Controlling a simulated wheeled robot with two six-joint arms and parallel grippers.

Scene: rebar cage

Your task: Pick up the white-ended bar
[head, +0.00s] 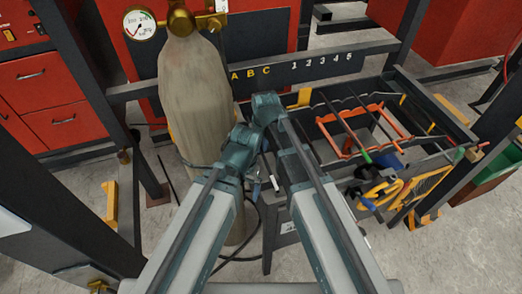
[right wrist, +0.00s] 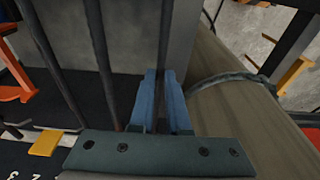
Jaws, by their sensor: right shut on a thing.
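My right gripper (right wrist: 163,78) has its two blue fingers close together on a thin dark bar (right wrist: 165,35) in the right wrist view. The bar runs away from the fingertips toward the top of that view, and no white shows on it there. In the head view my right gripper (head: 264,185) is partly hidden between my two arms, beside the gas cylinder. A small white tip (head: 275,183) shows there, which looks like the bar's white end. My left gripper is hidden behind my arm links.
The gas cylinder (head: 195,95) stands close left of my right gripper. The dark rack (head: 440,110) at the right holds several bars and an orange frame (head: 325,120). Yellow-handled tools (head: 385,192) hang at its front. The rear rail (head: 310,65) carries letters and numbers.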

